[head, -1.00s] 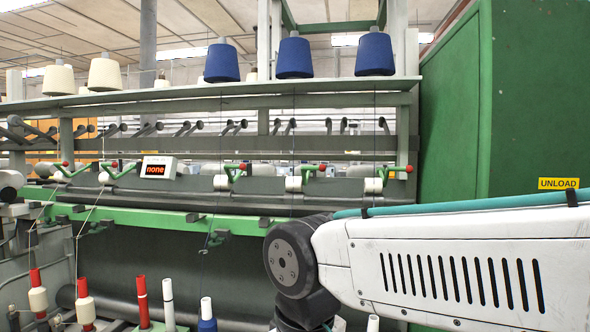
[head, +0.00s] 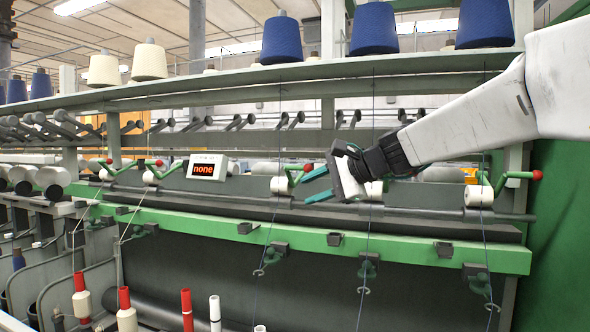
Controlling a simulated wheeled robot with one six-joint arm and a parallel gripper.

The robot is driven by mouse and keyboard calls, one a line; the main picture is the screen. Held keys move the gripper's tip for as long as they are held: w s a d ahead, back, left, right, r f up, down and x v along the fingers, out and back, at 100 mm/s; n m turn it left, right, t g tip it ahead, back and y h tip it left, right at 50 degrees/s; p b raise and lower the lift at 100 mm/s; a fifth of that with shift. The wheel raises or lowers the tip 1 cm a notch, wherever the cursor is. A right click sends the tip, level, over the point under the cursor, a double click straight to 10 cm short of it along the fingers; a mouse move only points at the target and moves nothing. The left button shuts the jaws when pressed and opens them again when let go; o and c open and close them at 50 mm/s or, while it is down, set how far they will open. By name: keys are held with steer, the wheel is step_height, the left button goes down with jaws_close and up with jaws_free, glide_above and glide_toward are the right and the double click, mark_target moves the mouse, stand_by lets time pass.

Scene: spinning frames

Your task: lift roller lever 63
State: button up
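Green roller levers with red knobs line the spinning frame. One lever (head: 295,176) is just left of my gripper (head: 307,191), its red knob close to the upper fingertip. I cannot tell whether they touch. My gripper points left, its two teal fingers apart with nothing seen between them. Another lever (head: 515,178) is at the right, and two more, a left one (head: 104,171) and its neighbour (head: 154,170), are at the left. A white roller (head: 370,189) shows partly behind my gripper; any lever there is hidden. No number 63 is readable.
A small display (head: 205,167) reads "none". A green rail (head: 300,231) with dark brackets runs below the rollers. Blue cones (head: 374,30) stand on the shelf above. Thin yarns hang down in front. Red and white bobbins (head: 126,310) stand at lower left.

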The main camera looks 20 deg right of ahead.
mark_target(296, 167)
steer(key=w+d+r+m+t, duration=0.1)
steer(key=w, duration=0.1)
steer(key=w+d+r+m+t, duration=0.1)
steer(key=w+d+r, duration=0.1)
steer(key=w, duration=0.1)
steer(key=w+d+r+m+t, duration=0.1)
steer(key=w+m, duration=0.1)
steer(key=shift+w+d+r, duration=0.15)
steer(key=shift+w+d, duration=0.05)
steer(key=shift+w, duration=0.2)
steer(key=x, duration=0.7)
steer(key=shift+w+a+r, duration=0.2)
steer(key=shift+w+a, duration=0.05)
steer(key=shift+w, duration=0.15)
steer(key=shift+c, duration=0.3)
jaws_close()
